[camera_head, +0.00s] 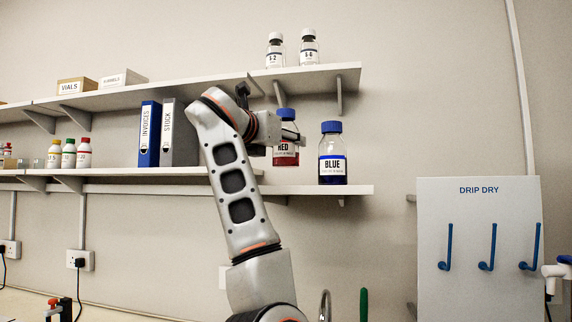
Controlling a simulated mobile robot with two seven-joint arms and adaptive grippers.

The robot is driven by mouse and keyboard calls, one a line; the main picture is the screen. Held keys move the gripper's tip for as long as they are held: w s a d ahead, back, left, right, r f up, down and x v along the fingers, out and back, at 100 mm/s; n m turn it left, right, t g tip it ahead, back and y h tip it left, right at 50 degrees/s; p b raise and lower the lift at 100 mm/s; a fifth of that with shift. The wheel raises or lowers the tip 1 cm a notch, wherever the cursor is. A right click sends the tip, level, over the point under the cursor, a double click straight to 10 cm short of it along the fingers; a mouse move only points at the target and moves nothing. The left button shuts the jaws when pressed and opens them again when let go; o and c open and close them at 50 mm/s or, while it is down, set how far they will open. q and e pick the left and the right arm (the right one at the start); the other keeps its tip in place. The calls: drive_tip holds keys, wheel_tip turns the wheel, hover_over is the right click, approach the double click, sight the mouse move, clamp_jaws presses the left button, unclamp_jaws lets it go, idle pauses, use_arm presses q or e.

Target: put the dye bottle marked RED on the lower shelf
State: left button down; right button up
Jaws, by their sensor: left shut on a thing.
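The dye bottle marked RED (286,158) has a blue cap and red liquid. My left gripper (286,136) is shut on it and holds it upright, near the lower shelf (330,190). The bottle's base appears a little above the shelf's front edge; I cannot tell whether it touches the shelf. My arm and gripper hide part of the bottle's left side. The dye bottle marked BLUE (332,160) stands on the lower shelf just right of it, with a gap between them. My right gripper is not in view.
The upper shelf (200,88) runs overhead with brackets, two capped bottles (309,50) and boxes (122,78). Binders (150,135) and small bottles (68,153) stand left on the lower shelf. A DRIP DRY board (479,250) with blue hooks is at right.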

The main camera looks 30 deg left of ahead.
sight(280, 157)
use_arm(q)
drive_tip(key=shift+s+f, duration=0.1)
drive_tip(key=shift+f, duration=1.95)
drive_tip(key=shift+f, duration=0.1)
drive_tip(key=shift+f+b, duration=0.15)
drive_tip(key=shift+b, duration=0.2)
drive_tip(key=c, duration=1.2)
unclamp_jaws()
drive_tip(key=shift+o, duration=0.2)
drive_tip(key=shift+r, duration=0.3)
drive_tip(key=s, duration=1.2)
